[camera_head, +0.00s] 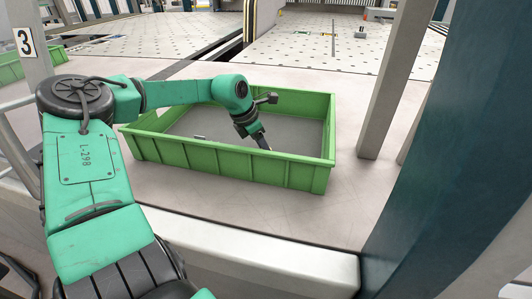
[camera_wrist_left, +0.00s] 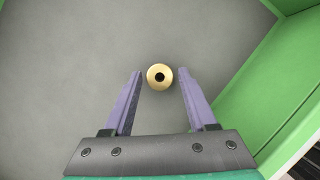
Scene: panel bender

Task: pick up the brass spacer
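The brass spacer (camera_wrist_left: 153,72) is a small round golden ring with a dark hole. In the left wrist view it lies on the grey floor of the green crate (camera_head: 230,174). My left gripper (camera_wrist_left: 160,73) is open, with one finger on either side of the spacer in that view and a gap at each side. I cannot tell how high the fingertips are above it. In the head view my left gripper (camera_head: 264,143) reaches down into the crate, and the spacer cannot be made out there. My right gripper is not in view.
The crate's green wall (camera_wrist_left: 262,85) is close on the right in the left wrist view. A grey post (camera_head: 393,80) stands right of the crate, with a dark blue column (camera_head: 435,150) nearer. Another green crate (camera_head: 12,70) is at the far left.

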